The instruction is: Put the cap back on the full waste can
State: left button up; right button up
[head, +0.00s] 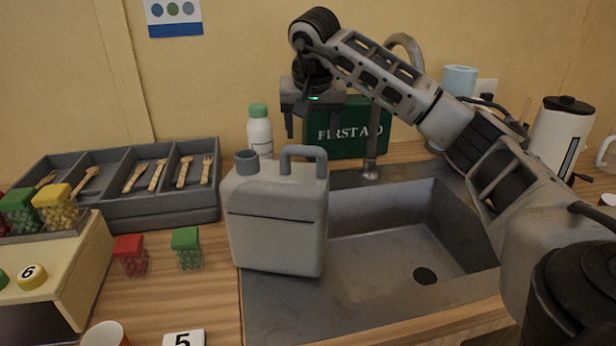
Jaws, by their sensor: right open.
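The grey waste can (276,232) stands upright at the left end of the sink unit, with a loop handle on top. Its short round blue-grey neck (247,163) rises at the top left; I cannot tell if this is the open spout or a cap on it. No separate loose cap is visible. My right gripper (314,122) is open and empty, pointing down above the can's handle and in front of the first-aid box, apart from the can. My left gripper is not in view.
The steel sink (400,245) lies right of the can, with a tap behind. A white bottle (259,132) and green first-aid box (350,128) stand behind. A cutlery tray (150,211) and small sweet boxes (187,250) are at left; a white kettle (560,135) is at right.

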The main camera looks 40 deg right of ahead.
jog(key=x, duration=1)
jog(key=p+x, duration=0.1)
jog(key=x, duration=0.4)
jog(key=shift+w+d, duration=0.1)
jog(key=c, duration=1)
